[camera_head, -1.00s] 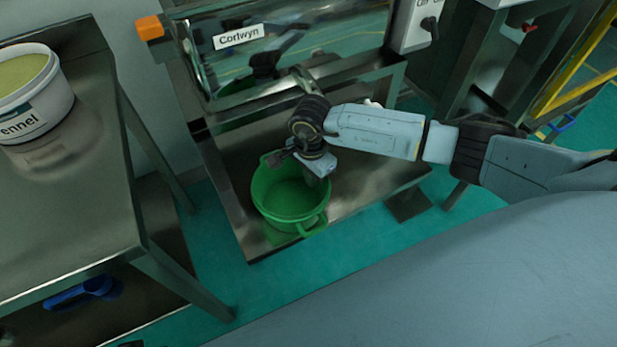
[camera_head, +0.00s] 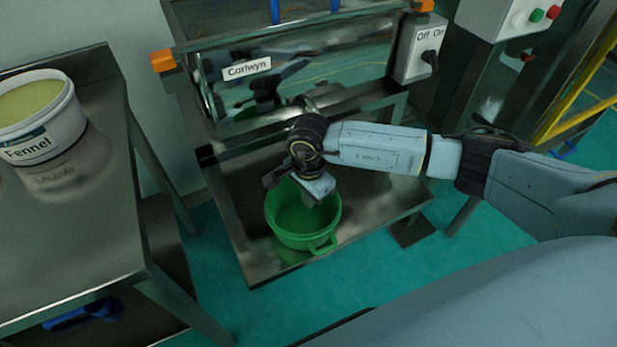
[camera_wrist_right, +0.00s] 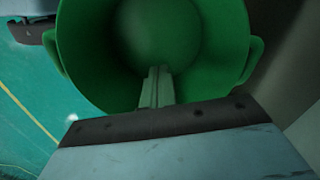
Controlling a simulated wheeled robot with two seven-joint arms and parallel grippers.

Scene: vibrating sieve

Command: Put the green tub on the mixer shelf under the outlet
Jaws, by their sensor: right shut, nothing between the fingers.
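The green tub (camera_head: 303,222) stands upright on the metal mixer shelf (camera_head: 375,207), near its front left part. It is empty as far as I can see, with one handle toward the front. My right gripper (camera_head: 312,200) hangs over the tub's back rim, shut with nothing between its fingers. In the right wrist view the shut fingers (camera_wrist_right: 157,88) show against the open tub (camera_wrist_right: 205,45), with a handle on each side. Whether the fingers touch the tub I cannot tell. The outlet (camera_head: 318,92) is partly hidden by my right arm. My left gripper is not in view.
A steel table (camera_head: 95,235) at the left holds a white tub (camera_head: 45,125) labelled Fennel; a blue scoop (camera_head: 85,313) lies on its lower shelf. The mixer's panel labelled Corlwyn (camera_head: 247,68) stands behind. A switch box (camera_head: 413,50) is at its right.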

